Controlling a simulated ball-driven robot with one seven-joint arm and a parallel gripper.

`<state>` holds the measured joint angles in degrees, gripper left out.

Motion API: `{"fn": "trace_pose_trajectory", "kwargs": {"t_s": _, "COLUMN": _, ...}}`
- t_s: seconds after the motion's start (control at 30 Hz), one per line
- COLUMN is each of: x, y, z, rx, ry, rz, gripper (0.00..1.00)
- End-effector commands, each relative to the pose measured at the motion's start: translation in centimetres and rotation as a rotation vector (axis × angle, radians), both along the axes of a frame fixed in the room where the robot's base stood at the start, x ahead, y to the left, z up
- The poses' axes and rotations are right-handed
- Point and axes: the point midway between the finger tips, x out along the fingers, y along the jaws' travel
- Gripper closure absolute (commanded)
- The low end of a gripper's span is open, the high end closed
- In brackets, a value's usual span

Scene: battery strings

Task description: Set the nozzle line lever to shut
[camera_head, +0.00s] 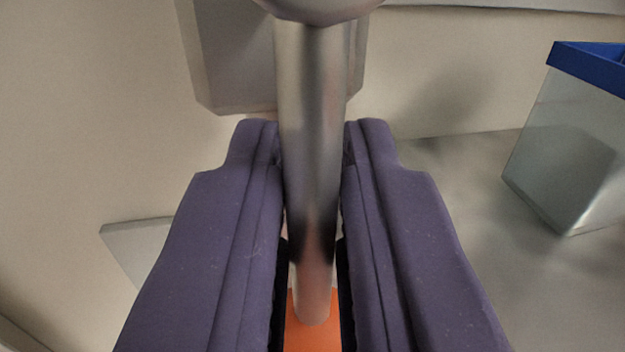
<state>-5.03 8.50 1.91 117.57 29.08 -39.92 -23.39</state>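A metal lever bar (311,110) with a rounded knob (318,8) at the top edge runs down the middle of the view. My gripper (312,150) has its two purple fingers on either side of the bar, pressed close against it. The bar's lower end shows between the fingers in front of an orange patch (313,330). I cannot tell from this view which setting the lever stands at. No label is visible.
A grey plate or box (235,55) is behind the bar at the upper left. A clear container with a blue rim (590,67) stands on the grey surface at right. A pale flat piece (138,245) lies at left. Grey surface between bar and container is clear.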

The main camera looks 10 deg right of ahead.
Motion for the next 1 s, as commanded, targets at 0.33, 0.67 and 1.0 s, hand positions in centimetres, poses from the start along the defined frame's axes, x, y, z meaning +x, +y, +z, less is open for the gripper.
{"fn": "trace_pose_trajectory", "kwargs": {"t_s": 0.33, "x": 0.0, "y": 0.2, "z": 0.0, "rx": 0.036, "ry": 0.0, "rz": 0.001, "gripper": 1.0}}
{"fn": "trace_pose_trajectory", "kwargs": {"t_s": 0.67, "x": 0.0, "y": 1.4, "z": 0.0, "rx": 0.243, "ry": 0.0, "rz": 0.002, "gripper": 1.0}}
{"fn": "trace_pose_trajectory", "kwargs": {"t_s": 1.0, "x": 0.0, "y": 2.9, "z": 0.8, "rx": 0.565, "ry": 0.0, "rz": 0.001, "gripper": 1.0}}
